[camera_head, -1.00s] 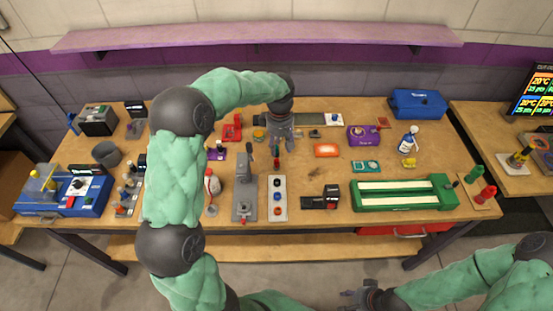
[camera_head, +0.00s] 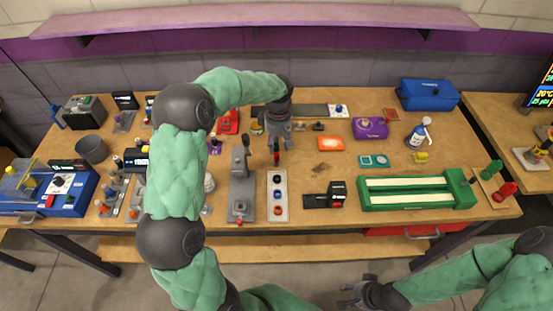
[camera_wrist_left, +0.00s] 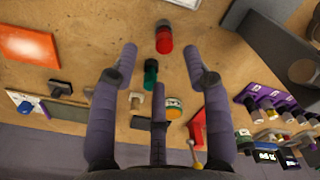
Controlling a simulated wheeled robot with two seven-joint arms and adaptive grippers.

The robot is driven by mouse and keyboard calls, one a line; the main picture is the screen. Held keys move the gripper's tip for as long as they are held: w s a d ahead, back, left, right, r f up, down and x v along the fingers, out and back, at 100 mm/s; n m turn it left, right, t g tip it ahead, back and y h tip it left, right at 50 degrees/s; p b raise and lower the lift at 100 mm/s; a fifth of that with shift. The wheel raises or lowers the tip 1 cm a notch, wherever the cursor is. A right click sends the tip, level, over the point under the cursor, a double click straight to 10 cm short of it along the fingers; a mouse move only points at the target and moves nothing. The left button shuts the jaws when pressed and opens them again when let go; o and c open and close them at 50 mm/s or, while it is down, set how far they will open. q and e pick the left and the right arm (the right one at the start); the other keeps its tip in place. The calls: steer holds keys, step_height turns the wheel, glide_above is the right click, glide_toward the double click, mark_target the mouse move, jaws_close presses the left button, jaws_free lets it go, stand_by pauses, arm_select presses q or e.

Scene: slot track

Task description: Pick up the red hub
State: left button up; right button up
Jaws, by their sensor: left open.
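A small red cylindrical piece, which I take for the red hub (camera_wrist_left: 164,40), stands on the wooden bench in the left wrist view. It also shows in the head view (camera_head: 276,157), just in front of my left gripper. A dark green piece (camera_wrist_left: 151,74) stands close beside it. My left gripper (camera_head: 277,140) points down over the bench; in the left wrist view (camera_wrist_left: 160,52) its fingers are spread, open and empty, with the red piece beyond and between the tips. My right gripper (camera_head: 352,295) is low in the head view, away from the bench top; its opening is unclear.
A grey lever press (camera_head: 241,190) and a pale button strip (camera_head: 277,197) stand in front of the left gripper. An orange block (camera_head: 330,143) lies to its right, a red object (camera_head: 229,122) to its left.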

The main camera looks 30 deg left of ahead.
mark_target(276, 154)
arm_select(q)
steer(key=f+b, duration=0.1)
steer(key=f, duration=0.2)
steer(key=f+b, duration=0.1)
steer(key=f, duration=0.2)
steer(key=shift+s+a+f, duration=0.15)
steer(key=shift+a+f, duration=0.05)
steer(key=shift+c, duration=0.3)
jaws_close()
